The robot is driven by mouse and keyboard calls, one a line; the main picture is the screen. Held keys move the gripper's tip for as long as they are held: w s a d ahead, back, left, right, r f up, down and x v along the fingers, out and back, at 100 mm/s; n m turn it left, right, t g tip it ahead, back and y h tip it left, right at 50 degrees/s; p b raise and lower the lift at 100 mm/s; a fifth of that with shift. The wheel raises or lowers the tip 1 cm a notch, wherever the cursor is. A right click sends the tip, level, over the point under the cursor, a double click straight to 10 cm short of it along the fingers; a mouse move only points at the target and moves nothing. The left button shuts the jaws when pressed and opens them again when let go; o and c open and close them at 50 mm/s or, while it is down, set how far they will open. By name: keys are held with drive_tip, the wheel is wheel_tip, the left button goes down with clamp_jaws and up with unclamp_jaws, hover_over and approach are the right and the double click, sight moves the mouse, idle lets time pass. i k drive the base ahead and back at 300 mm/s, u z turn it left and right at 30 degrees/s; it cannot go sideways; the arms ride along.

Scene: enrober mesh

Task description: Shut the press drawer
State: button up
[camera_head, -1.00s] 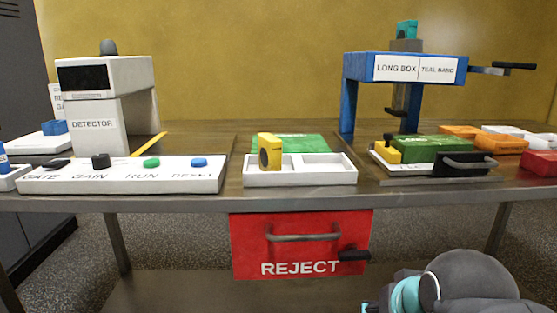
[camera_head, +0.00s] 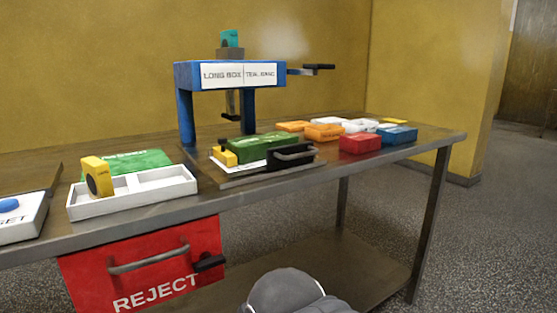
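The blue press (camera_head: 187,115) stands on the table with a sign reading "LONG BOX" and "TEAL BAND". A teal block with a dark mark (camera_head: 230,38) sits on top of it. The press drawer (camera_head: 228,165) is pulled out toward the table's front edge. It carries a long green box (camera_head: 268,147) and a small yellow block (camera_head: 225,158). The drawer's grey bar handle (camera_head: 296,155) sits on a black front piece at its right end. My gripper is not in view; only a rounded grey part of my arm shows at the bottom.
A white divided tray (camera_head: 130,207) with a yellow block (camera_head: 97,177) stands left of the drawer. A red REJECT bin (camera_head: 145,285) hangs under the table. Red (camera_head: 360,144), blue (camera_head: 397,134), orange and white boxes lie to the right. The press lever (camera_head: 312,69) sticks out rightward.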

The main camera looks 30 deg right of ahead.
sight(280, 158)
drive_tip(key=z, duration=1)
drive_tip(key=k, duration=0.7)
drive_tip(key=u, duration=1)
